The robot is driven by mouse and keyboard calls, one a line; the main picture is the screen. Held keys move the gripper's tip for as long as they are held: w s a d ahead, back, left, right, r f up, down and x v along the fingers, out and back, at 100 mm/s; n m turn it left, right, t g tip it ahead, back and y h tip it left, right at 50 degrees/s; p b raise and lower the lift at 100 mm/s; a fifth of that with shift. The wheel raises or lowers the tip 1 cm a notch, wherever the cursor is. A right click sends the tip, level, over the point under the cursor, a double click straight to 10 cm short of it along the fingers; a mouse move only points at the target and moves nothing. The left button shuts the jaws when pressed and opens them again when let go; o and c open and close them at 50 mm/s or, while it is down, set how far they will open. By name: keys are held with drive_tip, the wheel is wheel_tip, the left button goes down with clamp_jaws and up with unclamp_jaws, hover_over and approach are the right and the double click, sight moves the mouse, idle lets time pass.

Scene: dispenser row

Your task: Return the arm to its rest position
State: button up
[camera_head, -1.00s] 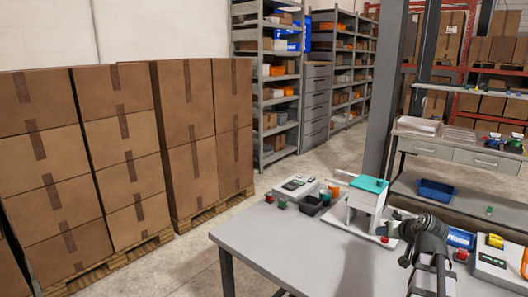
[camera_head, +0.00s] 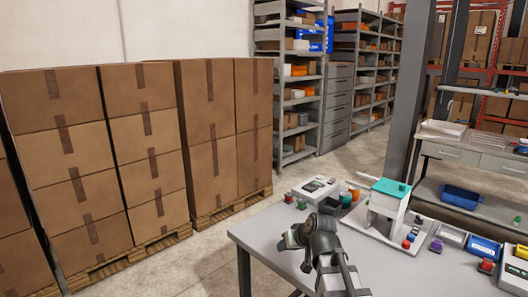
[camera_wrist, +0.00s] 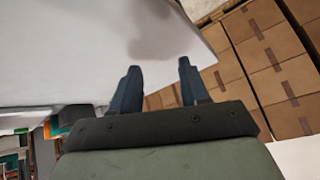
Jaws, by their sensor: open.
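My gripper (camera_head: 294,237) is over the left part of the grey table (camera_head: 266,232) in the head view, with its arm coming up from the bottom edge. In the wrist view my gripper (camera_wrist: 158,85) shows two dark fingers spread apart with nothing between them. Beyond the fingers lie the pale table top (camera_wrist: 110,45) and, past its edge, stacked cartons. The fingertips are too small in the head view to make out clearly.
A white dispenser stand with a teal top (camera_head: 386,196) is on the table behind my gripper. A scale-like device (camera_head: 316,188) and several small coloured items stand near it. Stacked cartons (camera_head: 80,150) are to the left. The table's front left is clear.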

drive_tip(key=s+a+f+n+g, duration=0.1)
drive_tip(key=s+a+f, duration=0.2)
drive_tip(key=a, duration=0.7)
wheel_tip(320, 180, down, 7)
drive_tip(key=s+a+g, duration=0.1)
drive_tip(key=s+g, duration=0.1)
drive_tip(key=s, duration=0.1)
drive_tip(key=s+d+f+m+g+h, duration=0.15)
drive_tip(key=s+d+f, duration=0.3)
drive_tip(key=f, duration=0.45)
drive_tip(key=s+d+f+g+h, duration=0.1)
drive_tip(key=s+d+f+g, duration=0.15)
drive_tip(key=s+f, duration=0.45)
drive_tip(key=s+d+f+m+g+h, duration=0.15)
drive_tip(key=d+f, duration=0.35)
drive_tip(key=f, duration=0.6)
drive_tip(key=s+d+f+g, duration=0.2)
drive_tip(key=s+d+f, duration=0.2)
drive_tip(key=s, duration=0.9)
drive_tip(key=s+d+f+g, duration=0.3)
drive_tip(key=s+d+f, duration=0.1)
drive_tip(key=s+f, duration=0.7)
drive_tip(key=s, duration=0.2)
drive_tip(key=shift+s+m, duration=0.4)
